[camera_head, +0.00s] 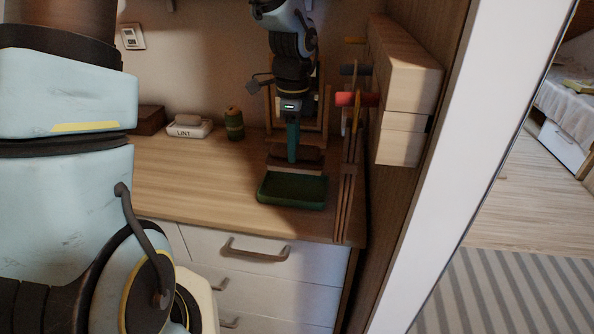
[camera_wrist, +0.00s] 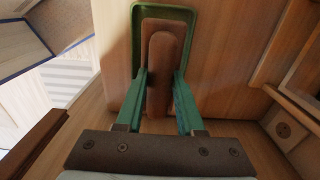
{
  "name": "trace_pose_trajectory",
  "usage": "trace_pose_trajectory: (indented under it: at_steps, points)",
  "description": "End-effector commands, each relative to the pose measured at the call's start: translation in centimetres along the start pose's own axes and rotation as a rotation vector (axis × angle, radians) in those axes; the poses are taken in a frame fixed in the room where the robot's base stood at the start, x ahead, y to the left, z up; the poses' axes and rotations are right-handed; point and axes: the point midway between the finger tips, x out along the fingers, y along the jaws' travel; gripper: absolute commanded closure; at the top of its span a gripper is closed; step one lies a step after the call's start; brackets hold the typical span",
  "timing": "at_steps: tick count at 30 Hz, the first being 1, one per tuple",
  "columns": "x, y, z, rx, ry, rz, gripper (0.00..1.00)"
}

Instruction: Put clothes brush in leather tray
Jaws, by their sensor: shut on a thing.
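The clothes brush is a brown block (camera_wrist: 165,48) with a rounded back, between my gripper's two teal fingers in the wrist view. My gripper (camera_wrist: 161,75) is shut on it. In the head view my gripper (camera_head: 292,158) points down and the brown brush (camera_head: 312,156) lies across its fingertips. The leather tray is a shallow dark green tray (camera_head: 292,190) near the counter's front edge. In the wrist view its green rim (camera_wrist: 136,35) shows around the far part of the brush. The brush appears over the tray's back side; I cannot tell whether they touch.
A wooden rack with hanging rods (camera_head: 357,98) stands close to the right of my gripper. A lint-marked white item (camera_head: 188,130), a green-brown spool (camera_head: 234,124) and a dark box (camera_head: 149,120) stand at the back left. The counter's left middle (camera_head: 200,180) is clear.

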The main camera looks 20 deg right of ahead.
Motion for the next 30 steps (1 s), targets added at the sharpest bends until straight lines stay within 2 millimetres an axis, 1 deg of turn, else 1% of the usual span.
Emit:
trace_pose_trajectory:
  at_steps: [1, 3, 8, 15, 18, 24, 28, 29, 30]
  points:
    - [0.9, 0.1, -0.1, 0.001, 0.0, 0.005, 1.0]
    - [2.0, 0.1, -0.1, 0.001, 0.0, 0.004, 1.0]
    - [3.5, 0.0, 0.0, 0.001, 0.0, 0.002, 1.0]
    - [6.5, 0.0, 0.0, 0.001, -0.001, 0.001, 1.0]
    - [7.0, 0.0, 0.0, 0.001, -0.001, 0.0, 1.0]
    - [7.0, 0.0, 0.0, 0.0, 0.0, -0.001, 1.0]
    - [7.3, 0.0, 0.0, 0.0, 0.0, 0.0, 1.0]
    - [7.3, 0.0, 0.0, 0.0, 0.0, -0.001, 0.61]
    - [7.2, 0.0, 0.0, 0.0, 0.0, -0.001, 0.56]
